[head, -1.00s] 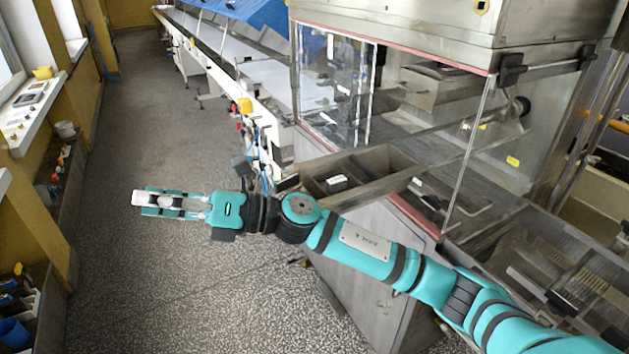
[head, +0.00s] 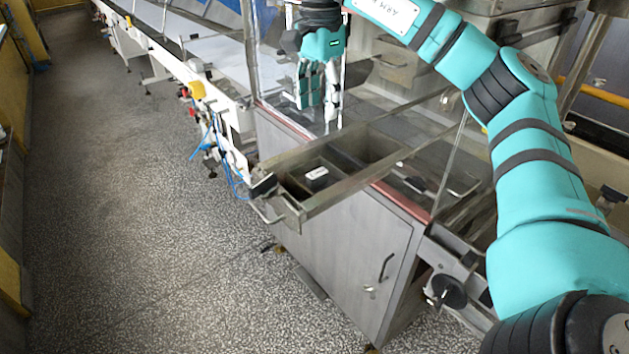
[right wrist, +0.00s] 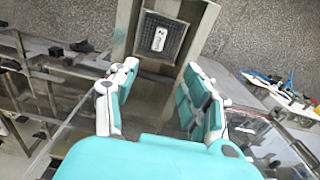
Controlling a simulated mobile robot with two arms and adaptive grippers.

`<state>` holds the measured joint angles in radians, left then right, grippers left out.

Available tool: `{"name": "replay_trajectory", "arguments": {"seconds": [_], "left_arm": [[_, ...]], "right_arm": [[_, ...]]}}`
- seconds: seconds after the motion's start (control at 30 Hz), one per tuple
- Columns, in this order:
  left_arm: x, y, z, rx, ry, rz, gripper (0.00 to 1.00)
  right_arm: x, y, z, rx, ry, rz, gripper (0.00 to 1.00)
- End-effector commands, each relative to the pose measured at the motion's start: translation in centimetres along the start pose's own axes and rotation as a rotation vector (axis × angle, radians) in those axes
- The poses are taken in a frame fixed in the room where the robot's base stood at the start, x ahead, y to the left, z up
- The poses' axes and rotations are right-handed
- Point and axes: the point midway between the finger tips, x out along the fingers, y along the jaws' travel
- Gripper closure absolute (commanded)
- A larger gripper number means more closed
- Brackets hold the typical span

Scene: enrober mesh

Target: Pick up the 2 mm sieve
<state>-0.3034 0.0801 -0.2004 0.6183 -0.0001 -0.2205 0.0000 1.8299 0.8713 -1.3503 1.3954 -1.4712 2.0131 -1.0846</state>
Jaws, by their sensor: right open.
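The sieve (head: 317,174) is a dark square mesh with a white label, lying in an open compartment of the metal drawer-like frame (head: 345,190) on the machine's front. In the right wrist view the sieve (right wrist: 160,38) lies beyond the fingertips, and its label seems to read 2 mm. My right gripper (head: 319,110) points down above and behind the frame, in front of the clear panel. It is open and empty, apart from the sieve. In the right wrist view its fingers (right wrist: 160,78) stand wide on both sides. My left gripper is not in view.
The clear panel (head: 400,110) and the machine housing stand close behind my right gripper. A steel cabinet (head: 330,260) is below the frame. A long white conveyor (head: 190,62) runs to the back left. The speckled floor (head: 130,200) at left is free.

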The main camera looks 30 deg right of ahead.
Motion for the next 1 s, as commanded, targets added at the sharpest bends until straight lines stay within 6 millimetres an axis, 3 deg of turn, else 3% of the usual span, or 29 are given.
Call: {"name": "replay_trajectory", "arguments": {"seconds": [0.03,0.33,0.67,0.8,1.0], "left_arm": [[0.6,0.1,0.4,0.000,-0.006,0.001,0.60],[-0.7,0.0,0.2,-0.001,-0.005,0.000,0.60],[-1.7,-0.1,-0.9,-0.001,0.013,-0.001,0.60],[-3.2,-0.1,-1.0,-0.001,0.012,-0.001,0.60],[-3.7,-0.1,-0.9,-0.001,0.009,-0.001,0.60]], "right_arm": [[1.8,0.0,0.0,-0.002,-0.002,0.006,0.52],[7.3,0.1,0.1,0.001,-0.001,0.003,0.52],[10.0,0.2,0.4,-0.001,-0.002,0.001,0.52],[12.0,0.7,0.9,-0.001,-0.001,0.003,0.52],[14.3,0.7,0.9,0.001,-0.003,0.000,0.52]]}}
